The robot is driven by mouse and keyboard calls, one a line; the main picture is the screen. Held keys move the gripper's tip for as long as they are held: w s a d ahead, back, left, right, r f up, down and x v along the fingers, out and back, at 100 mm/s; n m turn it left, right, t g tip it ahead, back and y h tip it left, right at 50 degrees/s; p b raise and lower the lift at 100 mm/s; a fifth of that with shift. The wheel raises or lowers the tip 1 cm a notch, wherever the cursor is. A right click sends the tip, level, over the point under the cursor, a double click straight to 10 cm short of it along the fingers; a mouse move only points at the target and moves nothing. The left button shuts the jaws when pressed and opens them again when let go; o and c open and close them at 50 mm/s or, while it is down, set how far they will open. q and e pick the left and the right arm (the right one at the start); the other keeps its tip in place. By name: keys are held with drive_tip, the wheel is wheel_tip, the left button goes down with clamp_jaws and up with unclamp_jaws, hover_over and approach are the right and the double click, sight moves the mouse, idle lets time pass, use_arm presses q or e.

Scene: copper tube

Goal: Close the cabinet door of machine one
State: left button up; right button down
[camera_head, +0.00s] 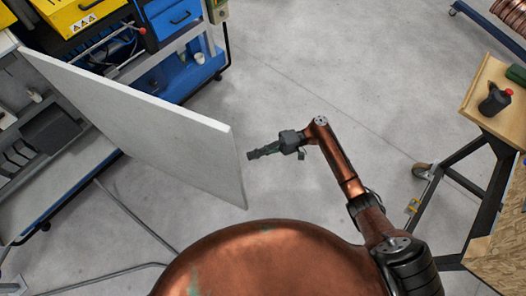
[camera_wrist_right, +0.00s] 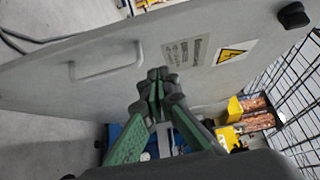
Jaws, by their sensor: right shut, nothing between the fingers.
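The cabinet door (camera_head: 150,125) is a flat grey-white panel in the left of the head view. It stands swung out from the machine (camera_head: 45,200) at the left edge. My right gripper (camera_head: 252,155) is shut and empty, just right of the door's free edge, with a small gap showing in this view. In the right wrist view, the door (camera_wrist_right: 190,85) spans the picture behind my shut fingers (camera_wrist_right: 158,78), with a bar handle (camera_wrist_right: 105,72) and a yellow warning label (camera_wrist_right: 231,56). Whether the fingers touch it cannot be told. My left gripper is not in view.
A blue and yellow machine (camera_head: 180,75) stands behind the door at the upper left. A wooden-topped table (camera_head: 482,95) with dark legs stands at the right. Grey floor (camera_head: 320,65) lies clear between them. Wire mesh (camera_wrist_right: 295,80) shows at the right of the wrist view.

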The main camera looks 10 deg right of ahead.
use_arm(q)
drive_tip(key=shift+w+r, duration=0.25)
use_arm(e)
drive_tip(key=s+a, duration=0.3)
drive_tip(key=a, duration=0.2)
drive_tip(key=shift+s+a, duration=0.3)
drive_tip(key=shift+a, duration=0.1)
use_arm(q)
drive_tip(key=shift+p, duration=0.3)
use_arm(e)
drive_tip(key=shift+s+f, duration=0.1)
